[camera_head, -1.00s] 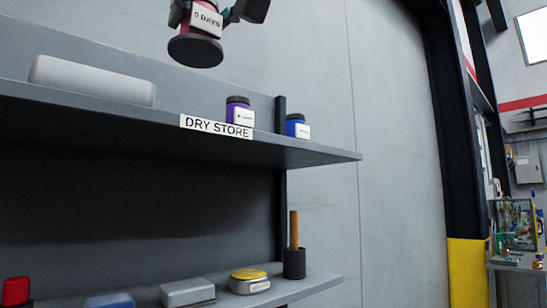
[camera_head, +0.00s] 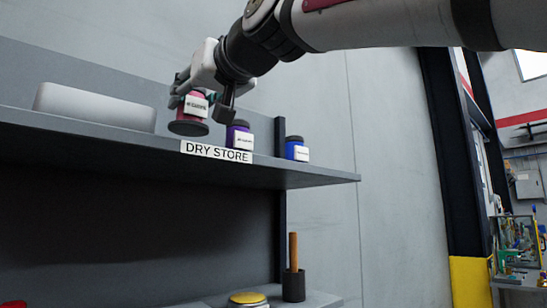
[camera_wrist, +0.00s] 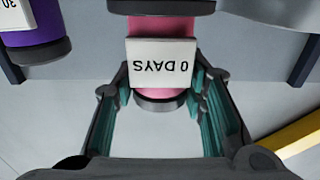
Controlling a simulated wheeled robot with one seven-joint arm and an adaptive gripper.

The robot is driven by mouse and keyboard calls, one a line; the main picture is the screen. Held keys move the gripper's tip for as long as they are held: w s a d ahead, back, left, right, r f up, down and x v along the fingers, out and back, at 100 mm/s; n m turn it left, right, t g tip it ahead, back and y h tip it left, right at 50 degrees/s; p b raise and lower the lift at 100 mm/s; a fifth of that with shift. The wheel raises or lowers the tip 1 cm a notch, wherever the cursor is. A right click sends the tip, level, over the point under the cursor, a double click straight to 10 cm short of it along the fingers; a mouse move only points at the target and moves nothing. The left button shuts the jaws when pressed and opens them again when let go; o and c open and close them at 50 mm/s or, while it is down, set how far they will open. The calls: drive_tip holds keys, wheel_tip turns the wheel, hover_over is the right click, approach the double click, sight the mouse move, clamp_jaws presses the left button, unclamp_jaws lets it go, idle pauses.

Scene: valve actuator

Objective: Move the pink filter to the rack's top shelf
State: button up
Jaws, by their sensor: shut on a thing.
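The pink filter (camera_head: 192,107) is a pink cylinder with dark end caps and a white label. My gripper (camera_head: 200,98) is shut on it and holds it upright at the front edge of the top shelf (camera_head: 330,173), left of a purple jar (camera_head: 239,135). Whether its base touches the shelf I cannot tell. In the wrist view the pink filter (camera_wrist: 163,90) sits between the fingers of my gripper (camera_wrist: 160,92), its label reading "0 DAYS" upside down. The purple jar also shows in the wrist view (camera_wrist: 35,45) at the upper left.
A blue jar (camera_head: 296,148) stands right of the purple jar. A long white case (camera_head: 95,106) lies on the shelf to the left. A "DRY STORE" sign (camera_head: 216,151) is on the shelf's front edge. Below, a wooden-handled tool (camera_head: 293,270) and a yellow-topped tin (camera_head: 247,298) stand on the lower shelf.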

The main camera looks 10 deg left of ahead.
sight(198, 113)
drive_tip(key=shift+w+a+f, duration=0.2)
drive_tip(key=shift+w+a, duration=0.15)
drive_tip(key=shift+w, duration=0.1)
drive_tip(key=shift+f+b, duration=0.35)
drive_tip(key=shift+f, duration=1.25)
drive_tip(key=shift+f, duration=0.15)
drive_tip(key=o, duration=1.2)
drive_tip(key=shift+s+d+r, duration=0.1)
drive_tip(key=shift+d+r, duration=0.1)
drive_tip(key=b+v, duration=0.2)
drive_tip(key=v, duration=0.9)
drive_tip(key=shift+s+d+b, duration=0.25)
drive_tip(key=shift+b, duration=0.05)
